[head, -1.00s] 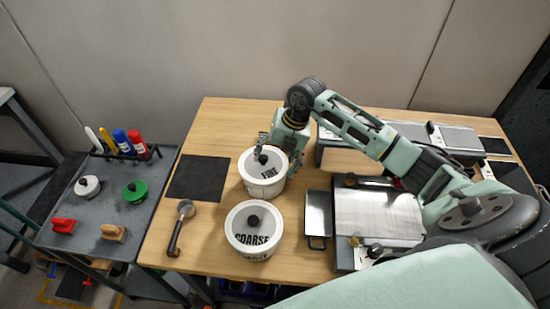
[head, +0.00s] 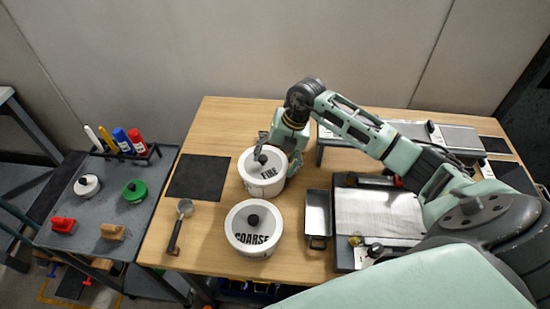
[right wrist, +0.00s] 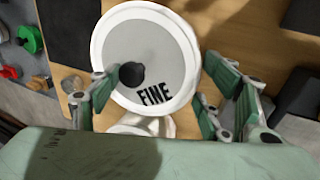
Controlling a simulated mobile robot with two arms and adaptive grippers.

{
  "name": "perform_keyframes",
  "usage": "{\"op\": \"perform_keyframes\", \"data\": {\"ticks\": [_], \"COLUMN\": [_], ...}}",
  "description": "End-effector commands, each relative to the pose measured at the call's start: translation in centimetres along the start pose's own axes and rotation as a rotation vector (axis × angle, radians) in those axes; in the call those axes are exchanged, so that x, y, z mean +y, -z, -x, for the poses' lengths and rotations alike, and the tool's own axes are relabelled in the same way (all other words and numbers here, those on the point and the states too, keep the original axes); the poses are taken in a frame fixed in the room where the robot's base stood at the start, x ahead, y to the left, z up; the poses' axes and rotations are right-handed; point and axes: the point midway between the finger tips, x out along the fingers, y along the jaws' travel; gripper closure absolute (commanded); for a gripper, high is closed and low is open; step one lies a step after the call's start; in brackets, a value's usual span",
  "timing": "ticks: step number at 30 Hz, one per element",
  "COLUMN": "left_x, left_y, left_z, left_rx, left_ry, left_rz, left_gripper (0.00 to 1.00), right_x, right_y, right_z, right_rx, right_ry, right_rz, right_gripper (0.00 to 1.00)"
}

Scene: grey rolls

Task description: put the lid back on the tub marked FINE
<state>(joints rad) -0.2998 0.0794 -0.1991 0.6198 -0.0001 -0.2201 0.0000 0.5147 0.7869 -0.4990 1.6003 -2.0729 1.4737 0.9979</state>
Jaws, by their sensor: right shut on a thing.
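The lid marked FINE (head: 274,172) is a grey disc with a black knob, and it shows on top of the white FINE tub (head: 263,190). In the right wrist view the lid (right wrist: 165,50) fills the middle, its lettering readable. My right gripper (head: 280,152) is at this tub, shut on the lid as far as I can judge. In the right wrist view its fingers (right wrist: 160,92) lie on either side of the lid and knob. I cannot tell whether the lid is fully seated. My left gripper is not in view.
The COARSE tub (head: 253,246), with its own lid, stands just in front. A scoop (head: 179,222) and a dark mat (head: 198,178) lie to the left. A metal tray (head: 318,212) and a steel-topped device (head: 375,214) are to the right. A grey trolley (head: 85,232) stands at far left.

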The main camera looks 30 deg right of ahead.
Motion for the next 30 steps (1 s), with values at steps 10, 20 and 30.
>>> {"op": "perform_keyframes", "data": {"ticks": [10, 20, 30], "left_x": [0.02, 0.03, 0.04], "left_y": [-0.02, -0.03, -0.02], "left_z": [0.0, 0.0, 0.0], "left_rx": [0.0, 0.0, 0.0], "left_ry": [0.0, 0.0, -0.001], "left_rz": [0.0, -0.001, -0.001], "left_gripper": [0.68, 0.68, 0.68], "right_x": [-0.02, -0.02, -0.03], "right_y": [-0.03, -0.02, -0.02], "right_z": [0.01, 0.0, -0.01], "right_rx": [0.0, 0.0, 0.0], "right_ry": [0.0, 0.0, 0.001], "right_rz": [0.0, 0.0, 0.0], "right_gripper": [0.26, 0.07, 0.0]}}
